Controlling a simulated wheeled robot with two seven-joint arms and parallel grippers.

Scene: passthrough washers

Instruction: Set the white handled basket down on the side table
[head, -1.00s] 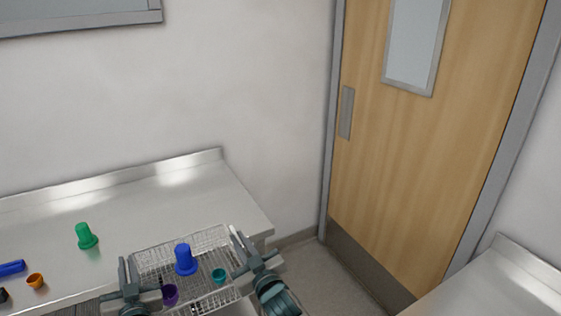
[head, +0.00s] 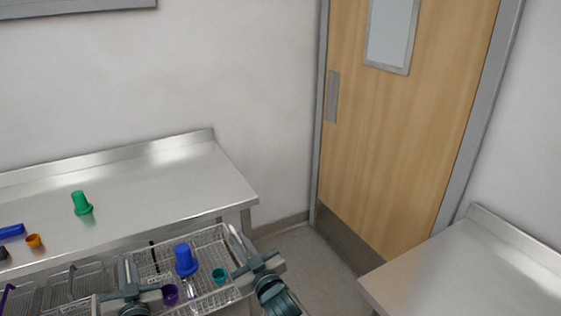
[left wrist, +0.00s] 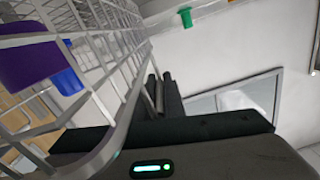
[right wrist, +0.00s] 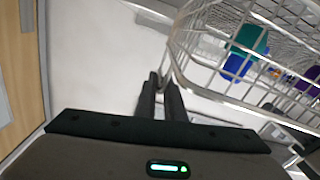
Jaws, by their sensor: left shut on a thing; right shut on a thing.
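The white wire basket (head: 210,243) is in front of the left steel table's front edge, apart from the right table. It holds a blue cup-like piece (head: 186,262), a teal cup (head: 219,275) and a purple cup (head: 170,293). My left gripper (head: 127,270) is shut on the basket's left side, and my right gripper (head: 243,246) is shut on its right side. The basket's mesh also shows in the left wrist view (left wrist: 118,45) and the right wrist view (right wrist: 181,50). Its near end is partly cut off in the head view.
The left steel table (head: 150,185) bears a green piece (head: 81,203), an orange cup (head: 34,241) and a blue piece (head: 11,231). Other wire baskets (head: 75,283) show below its edge. A bare steel table (head: 470,265) stands at right. A wooden door (head: 400,130) is behind the floor gap.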

